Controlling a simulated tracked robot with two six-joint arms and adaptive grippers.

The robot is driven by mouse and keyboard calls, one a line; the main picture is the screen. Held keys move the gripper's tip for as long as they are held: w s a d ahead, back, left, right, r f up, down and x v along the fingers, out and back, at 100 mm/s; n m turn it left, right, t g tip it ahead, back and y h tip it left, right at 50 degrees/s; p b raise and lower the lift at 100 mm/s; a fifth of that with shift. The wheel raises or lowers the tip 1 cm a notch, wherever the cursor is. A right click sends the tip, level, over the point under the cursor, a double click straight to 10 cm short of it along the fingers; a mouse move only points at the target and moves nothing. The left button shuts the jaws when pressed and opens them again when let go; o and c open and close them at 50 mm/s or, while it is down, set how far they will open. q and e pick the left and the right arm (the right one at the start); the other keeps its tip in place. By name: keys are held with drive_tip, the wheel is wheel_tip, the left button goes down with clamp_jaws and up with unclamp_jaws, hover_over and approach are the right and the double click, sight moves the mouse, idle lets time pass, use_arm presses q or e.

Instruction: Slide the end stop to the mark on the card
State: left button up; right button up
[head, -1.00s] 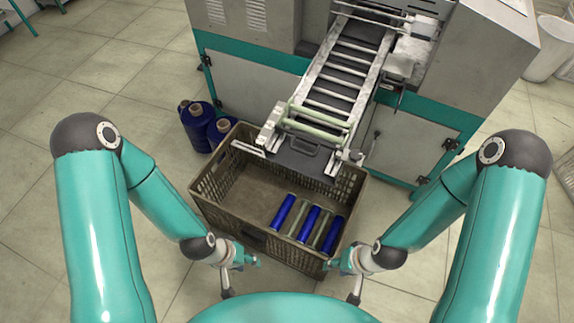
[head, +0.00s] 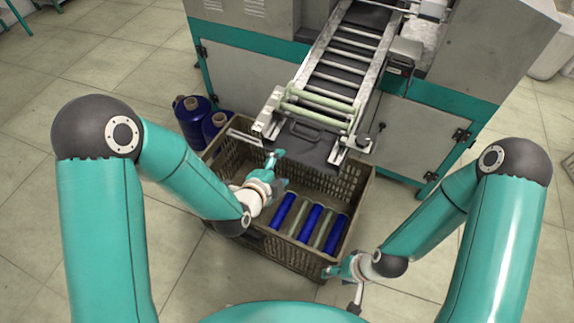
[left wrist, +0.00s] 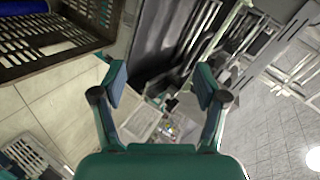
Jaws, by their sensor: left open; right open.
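The conveyor rack (head: 352,62) slopes down from the machine, with pale green bobbins (head: 318,104) lying across its lower end. A flat pale bar (head: 243,137) sticks out left of that end; I cannot tell for sure whether it is the end stop. A small label (head: 396,69) hangs beside the rack on the right; I cannot make out a mark on it. My left gripper (head: 276,160) is open and empty above the crate, below and right of the bar. In the left wrist view its fingers (left wrist: 160,86) stand apart. My right gripper (head: 333,273) is open at the crate's front right corner.
A brown slotted crate (head: 355,187) stands below the rack and holds several blue and pale green bobbins (head: 308,222). It also shows in the left wrist view (left wrist: 62,47). Blue thread cones (head: 192,118) stand left of it.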

sight(302, 138)
use_arm(q)
drive_tip(key=shift+w+d+r+m+t+h, duration=0.1)
drive_tip(key=shift+w+d+r+m+t, duration=0.2)
drive_tip(key=shift+w+d+m, duration=0.6)
drive_tip(key=shift+w+d+r+m+t+h, duration=0.1)
drive_tip(key=shift+w+d+r+m+t, duration=0.25)
drive_tip(key=shift+w, duration=0.9)
drive_tip(key=shift+w+d+r+m+t+h, duration=0.1)
drive_tip(key=shift+w+d+r+m+t, duration=0.1)
drive_tip(key=shift+w+d+m, duration=0.7)
drive_tip(key=shift+n, duration=0.35)
drive_tip(key=shift+a+b+x, duration=0.1)
drive_tip(key=shift+b+x, duration=0.55)
drive_tip(key=shift+x, duration=0.4)
drive_tip(key=shift+a+b+x, duration=0.15)
drive_tip(key=shift+b+x, duration=0.45)
drive_tip(key=shift+x, duration=0.45)
use_arm(e)
drive_tip(key=shift+f, duration=1.65)
use_arm(q)
drive_tip(key=shift+w, duration=0.1)
clamp_jaws()
